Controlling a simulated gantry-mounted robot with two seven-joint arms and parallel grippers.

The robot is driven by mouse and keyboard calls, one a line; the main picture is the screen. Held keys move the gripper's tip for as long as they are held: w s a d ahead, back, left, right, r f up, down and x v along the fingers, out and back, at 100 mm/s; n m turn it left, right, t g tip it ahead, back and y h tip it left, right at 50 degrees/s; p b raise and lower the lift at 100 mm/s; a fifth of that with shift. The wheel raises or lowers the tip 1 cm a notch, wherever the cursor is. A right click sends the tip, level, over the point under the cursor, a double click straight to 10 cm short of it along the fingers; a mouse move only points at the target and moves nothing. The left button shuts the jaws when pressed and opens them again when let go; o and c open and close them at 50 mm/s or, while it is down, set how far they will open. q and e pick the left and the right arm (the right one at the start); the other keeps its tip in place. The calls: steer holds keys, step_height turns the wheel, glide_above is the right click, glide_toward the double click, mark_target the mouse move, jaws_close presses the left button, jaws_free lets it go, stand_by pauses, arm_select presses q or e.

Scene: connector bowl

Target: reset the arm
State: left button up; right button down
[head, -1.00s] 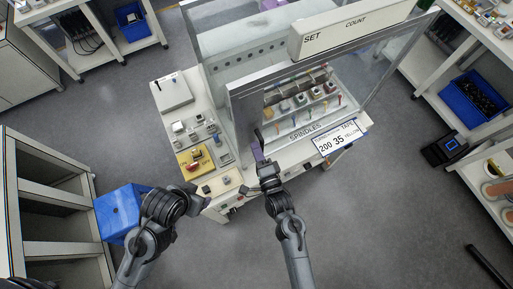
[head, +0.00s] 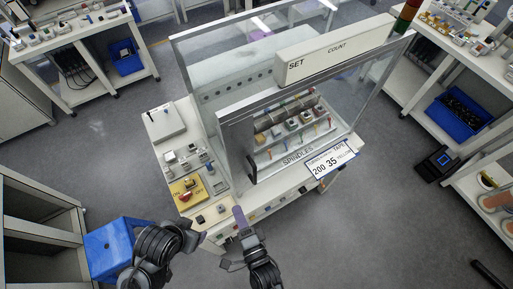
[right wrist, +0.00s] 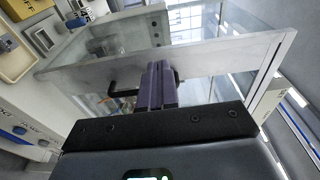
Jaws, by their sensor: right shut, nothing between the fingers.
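My right gripper (head: 239,216) is in the lower middle of the head view, in front of the machine's front edge. Its purple fingers are together and hold nothing; they also show in the right wrist view (right wrist: 158,84). My left arm is at the lower left of the head view, folded near the blue bin. The left fingertips cannot be made out clearly. The machine (head: 225,115) has a clear-walled enclosure with a black door handle (head: 252,171). In the right wrist view the handle (right wrist: 125,91) lies behind the fingers, and I cannot tell whether they touch it.
The control panel (head: 187,192) with a red button on yellow is left of the enclosure. A blue bin (head: 112,248) stands at the lower left by shelves (head: 40,215). Shelves with a blue crate (head: 466,112) stand at the right.

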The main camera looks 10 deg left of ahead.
steer(key=w+d+r+n+g+h+p, duration=0.1)
steer(key=d+r+n+g+h, duration=0.15)
steer(key=d, duration=0.75)
steer(key=w+d+r+n+g+h+p, duration=0.1)
steer(key=d+r+n+h+p, duration=0.2)
steer(key=d, duration=0.8)
steer(key=s+d+n+g+h+b, duration=0.1)
steer(key=s+d+n+g+h, duration=0.3)
steer(key=s+d+n+g, duration=0.3)
steer(key=s+d, duration=0.2)
steer(key=d, duration=0.1)
steer(key=shift+s+d+g+h, duration=0.2)
steer(key=shift+s+g+h, duration=0.15)
steer(key=shift+s, duration=0.05)
